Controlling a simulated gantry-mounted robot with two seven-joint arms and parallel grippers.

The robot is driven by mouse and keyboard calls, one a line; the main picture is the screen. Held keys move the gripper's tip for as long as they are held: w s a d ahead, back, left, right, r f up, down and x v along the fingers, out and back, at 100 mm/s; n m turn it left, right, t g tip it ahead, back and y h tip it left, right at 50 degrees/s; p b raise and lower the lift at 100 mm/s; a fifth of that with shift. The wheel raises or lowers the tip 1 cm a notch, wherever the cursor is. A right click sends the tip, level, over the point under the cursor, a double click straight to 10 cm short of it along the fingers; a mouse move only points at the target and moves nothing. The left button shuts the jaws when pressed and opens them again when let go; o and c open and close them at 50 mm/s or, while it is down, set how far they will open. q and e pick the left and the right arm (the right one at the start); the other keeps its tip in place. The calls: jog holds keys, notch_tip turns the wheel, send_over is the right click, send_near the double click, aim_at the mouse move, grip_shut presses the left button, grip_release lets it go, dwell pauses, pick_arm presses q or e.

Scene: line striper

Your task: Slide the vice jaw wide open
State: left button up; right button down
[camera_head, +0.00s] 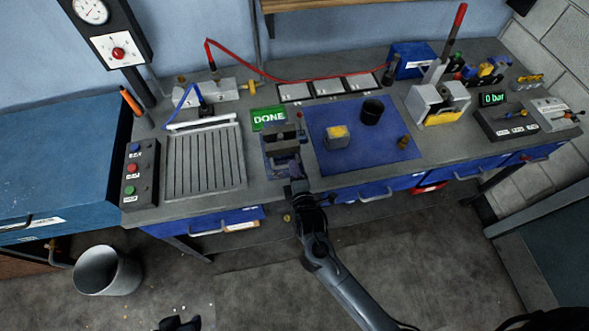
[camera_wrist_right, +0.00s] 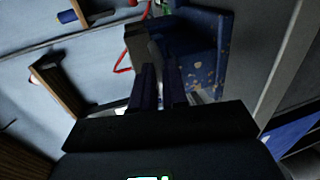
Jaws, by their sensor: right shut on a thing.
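The vice (camera_head: 284,150) has a dark blue body and grey jaws and stands near the bench's front edge, left of the blue mat. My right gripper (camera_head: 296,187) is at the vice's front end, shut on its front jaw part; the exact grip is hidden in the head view. In the right wrist view, the gripper fingers (camera_wrist_right: 158,90) reach up to the vice's blue body (camera_wrist_right: 205,50), and the contact is dark. A dark part at the bottom edge of the head view looks like my left gripper (camera_head: 180,323), away from the bench; its fingers are unclear.
The blue mat (camera_head: 335,165) holds a small block with a yellow top (camera_head: 337,136) and a black cup (camera_head: 371,112). A ribbed grey tray (camera_head: 205,190) lies left. A bin (camera_head: 106,272) stands on the floor.

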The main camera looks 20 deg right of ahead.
jog(key=shift+s+p, duration=0.15)
jog(key=shift+p, duration=0.15)
jog(key=f+p+v, duration=0.1)
jog(key=p+v, duration=0.4)
jog(key=v, duration=0.1)
jog(key=c, duration=1.5)
grip_release()
jog(key=shift+s, duration=0.15)
jog(key=shift+c, duration=0.2)
jog(key=o, duration=0.4)
jog(key=shift+s+f, duration=0.15)
jog(key=shift+s, duration=0.05)
jog(key=shift+w, duration=0.1)
